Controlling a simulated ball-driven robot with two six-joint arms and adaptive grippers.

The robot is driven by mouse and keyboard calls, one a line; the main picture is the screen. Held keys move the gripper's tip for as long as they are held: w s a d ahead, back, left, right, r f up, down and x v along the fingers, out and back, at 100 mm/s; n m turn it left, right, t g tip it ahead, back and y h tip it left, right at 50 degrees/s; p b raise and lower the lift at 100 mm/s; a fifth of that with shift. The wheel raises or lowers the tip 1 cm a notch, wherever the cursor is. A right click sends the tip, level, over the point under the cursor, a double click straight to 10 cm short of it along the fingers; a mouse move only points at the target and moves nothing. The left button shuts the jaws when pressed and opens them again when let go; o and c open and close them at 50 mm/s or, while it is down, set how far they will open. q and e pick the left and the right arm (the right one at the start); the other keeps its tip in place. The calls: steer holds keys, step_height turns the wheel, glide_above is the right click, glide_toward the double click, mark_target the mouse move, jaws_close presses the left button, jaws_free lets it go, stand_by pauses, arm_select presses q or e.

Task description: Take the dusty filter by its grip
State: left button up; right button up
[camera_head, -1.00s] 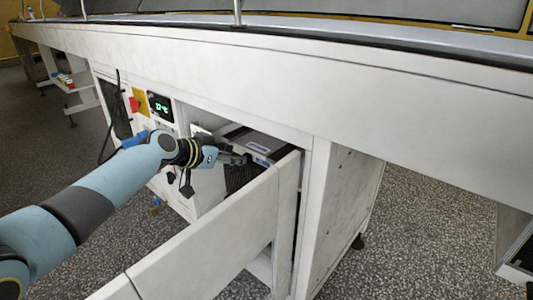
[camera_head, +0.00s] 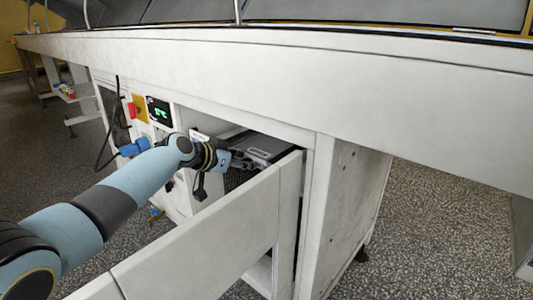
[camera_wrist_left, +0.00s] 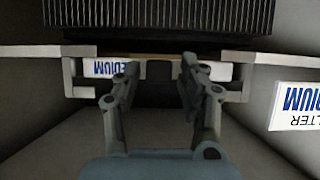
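The filter (camera_wrist_left: 160,14), dark and pleated, shows at the top of the left wrist view. In the head view its dark pleated side (camera_head: 236,178) is partly hidden behind my left gripper (camera_head: 243,160) and the white panel. A white strip with an upside-down "MEDIUM" label (camera_wrist_left: 112,68) runs below the pleats. A dark block (camera_wrist_left: 159,70), apparently the grip, sits at mid-strip. The fingers of my left gripper (camera_wrist_left: 159,72) are open, one on each side of this block, with gaps visible. Contact cannot be told. My right gripper is not in view.
A white panel (camera_head: 215,225) stands close in front of the bay. The white machine frame (camera_head: 300,85) overhangs it. A "FILTER MEDIUM" label (camera_wrist_left: 297,106) is on the right wall.

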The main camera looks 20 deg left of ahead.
arm_select(q)
jaws_close()
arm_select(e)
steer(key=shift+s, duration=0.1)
arm_select(q)
steer(key=shift+r, duration=0.1)
steer(key=shift+s, duration=0.1)
